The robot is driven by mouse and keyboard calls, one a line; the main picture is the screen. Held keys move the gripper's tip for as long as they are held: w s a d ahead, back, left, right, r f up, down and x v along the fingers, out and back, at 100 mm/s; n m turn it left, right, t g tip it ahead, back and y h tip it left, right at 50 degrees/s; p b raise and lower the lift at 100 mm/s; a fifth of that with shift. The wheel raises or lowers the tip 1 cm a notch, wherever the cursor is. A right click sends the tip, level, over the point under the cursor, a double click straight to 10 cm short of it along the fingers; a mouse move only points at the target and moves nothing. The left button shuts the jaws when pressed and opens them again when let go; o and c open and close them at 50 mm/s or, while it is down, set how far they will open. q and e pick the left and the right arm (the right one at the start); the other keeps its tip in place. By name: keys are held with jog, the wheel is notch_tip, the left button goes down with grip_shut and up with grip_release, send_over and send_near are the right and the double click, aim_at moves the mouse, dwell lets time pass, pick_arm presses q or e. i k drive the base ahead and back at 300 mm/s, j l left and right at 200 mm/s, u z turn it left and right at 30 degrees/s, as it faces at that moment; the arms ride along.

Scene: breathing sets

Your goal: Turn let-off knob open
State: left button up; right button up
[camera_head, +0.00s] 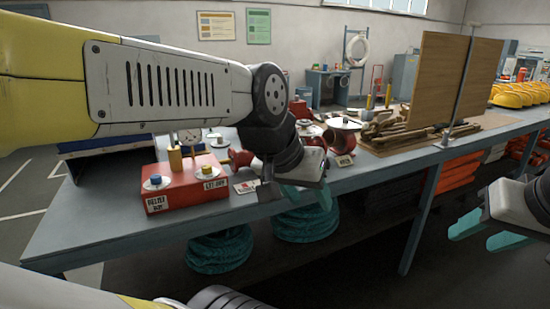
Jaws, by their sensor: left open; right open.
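A red box (187,198) stands on the left part of the grey workbench. It carries a blue-topped knob (155,181) on a pale disc at its left and a yellow-topped knob (207,170) on a pale disc at its right. Each has a small white label in front; the right label (216,184) seems to read "LET-OFF", but it is small. My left gripper (307,196) has teal fingers, is open and empty, and hangs by the bench's front edge, right of the box. My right gripper (477,236) is open and empty at the far right, in front of the bench.
A yellow post (175,158) rises behind the knobs. A red device (341,142) stands further right, before a wooden panel (438,82). Teal coiled hoses (219,250) lie under the bench (100,222). My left arm hides part of the benchtop.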

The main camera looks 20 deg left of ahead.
aim_at(207, 170)
jog(key=j+u, duration=0.15)
jog(key=u, duration=1.5)
jog(key=k+j, duration=0.05)
